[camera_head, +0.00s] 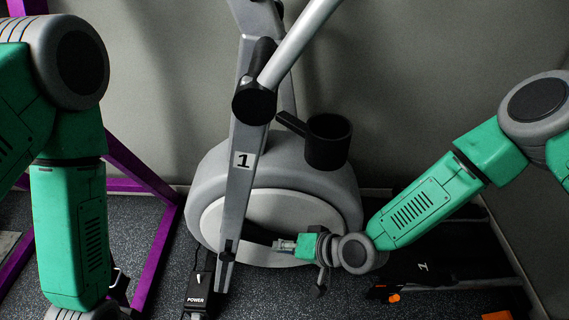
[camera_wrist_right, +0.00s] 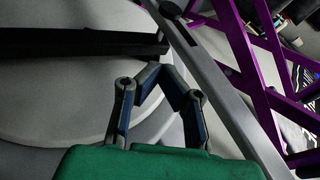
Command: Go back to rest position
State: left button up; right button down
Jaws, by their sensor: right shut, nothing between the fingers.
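My right arm comes in from the right in the head view. Its gripper (camera_head: 286,245) is in front of the round grey housing of the elliptical machine (camera_head: 205,205), close to the machine's upright numbered 1. In the right wrist view the two fingers of the gripper (camera_wrist_right: 160,72) come together at the tips with nothing between them. I cannot tell whether it touches the machine. My left arm hangs down at the left of the head view, and its gripper is out of view below the bottom edge.
A black power box (camera_head: 197,290) with a switch stands on the speckled floor. A black cup-shaped holder (camera_head: 329,141) is on the machine. A purple frame (camera_head: 150,180) stands at left. A black bench-like object (camera_head: 450,260) lies at right, near the wall.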

jog(key=s+d+f+g+h, duration=0.3)
jog(key=s+d+f+h, duration=0.15)
jog(key=s+d, duration=0.85)
jog(key=s+d+h, duration=0.2)
jog(key=s+d, duration=0.2)
jog(key=d, duration=0.4)
jog(key=s+d+r+g+h, duration=0.1)
jog(key=s+d+h, duration=0.2)
jog(key=d, duration=0.6)
jog(key=shift+s+r+n, duration=0.25)
jog(key=shift+s+n, duration=0.05)
jog(key=shift+s, duration=0.4)
jog(key=shift+w+a, duration=0.1)
